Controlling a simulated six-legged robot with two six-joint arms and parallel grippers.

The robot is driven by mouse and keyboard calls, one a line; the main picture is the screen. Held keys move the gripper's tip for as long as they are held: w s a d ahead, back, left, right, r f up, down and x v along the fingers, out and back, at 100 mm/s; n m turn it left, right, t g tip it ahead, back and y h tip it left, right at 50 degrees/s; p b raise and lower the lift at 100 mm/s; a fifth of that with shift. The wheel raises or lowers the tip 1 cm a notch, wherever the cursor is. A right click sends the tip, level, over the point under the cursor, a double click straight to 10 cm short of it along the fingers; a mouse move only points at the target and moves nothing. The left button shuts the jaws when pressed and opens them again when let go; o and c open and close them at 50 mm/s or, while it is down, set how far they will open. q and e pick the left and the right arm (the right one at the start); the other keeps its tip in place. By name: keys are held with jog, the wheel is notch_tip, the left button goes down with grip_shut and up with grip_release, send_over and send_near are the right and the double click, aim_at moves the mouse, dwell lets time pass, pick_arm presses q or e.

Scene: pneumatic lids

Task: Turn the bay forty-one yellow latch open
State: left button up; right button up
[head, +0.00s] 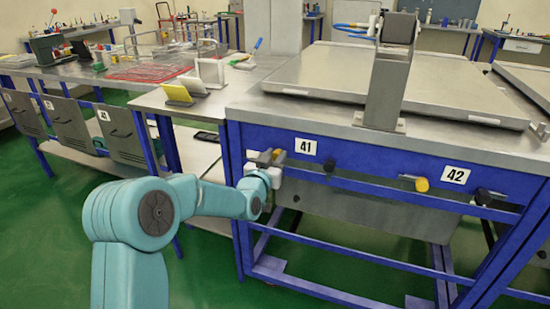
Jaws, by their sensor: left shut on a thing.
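The bay 41 label (305,146) is on the blue front rail of the metal bench. Just left of it, a small yellow part of the bay 41 latch (276,153) shows between my grey fingers. My left gripper (267,160) is at the rail and shut on this latch. The fingers hide most of the latch, so I cannot tell how far it is turned. A black knob (329,166) sits right of the label. My right gripper is not in view.
Bay 42 (455,176) is to the right, with its own yellow latch (422,184) and a black knob (483,196). A flat metal lid (340,72) lies on the bench behind a grey upright post (387,90). The green floor (205,270) in front is clear.

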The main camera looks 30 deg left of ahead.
pick_arm(q)
jog(key=shift+f+m+b, duration=0.2)
jog(key=shift+m+b, duration=0.5)
jog(key=shift+b, duration=0.1)
jog(key=shift+d+m+b, duration=0.1)
jog(key=shift+m+b, duration=0.9)
jog(key=shift+m, duration=0.2)
jog(key=m+b, duration=0.3)
jog(key=m, duration=1)
jog(key=shift+d+m, duration=0.1)
jog(key=shift+m, duration=0.3)
jog(key=o, duration=1.1)
jog(key=shift+c, duration=0.2)
